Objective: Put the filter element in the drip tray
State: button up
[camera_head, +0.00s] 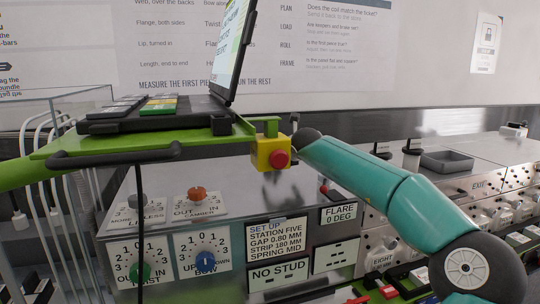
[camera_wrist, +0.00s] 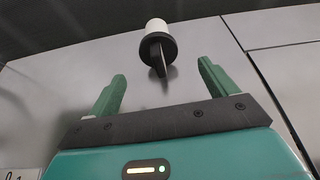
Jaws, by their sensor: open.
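In the wrist view my gripper (camera_wrist: 162,71) is open and empty, with its two green fingers apart. Beyond the fingertips, roughly midway between them in the picture, is a white cylinder with a black round end (camera_wrist: 156,40) on a grey metal surface. It may be the filter element; I cannot be sure. It appears apart from the fingers. In the head view the drip tray (camera_head: 447,162), a shallow grey tray, rests on the metal bench top at right and looks empty. My fingers are hidden in the head view.
A small black-and-white piece (camera_head: 411,152) stands left of the tray. A yellow box with a red button (camera_head: 272,154) hangs at the green shelf's end (camera_head: 200,141). A laptop (camera_head: 155,115) sits on the shelf. Knob panels (camera_head: 205,250) face forward below.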

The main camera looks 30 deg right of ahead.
jog(key=shift+x, duration=4.15)
jog(key=shift+a, duration=0.15)
jog(key=c, duration=1.2)
notch_tip(320, 180, up, 9)
jog(key=shift+f, duration=0.1)
jog(key=shift+s+r, duration=0.1)
jog(key=shift+r, duration=0.45)
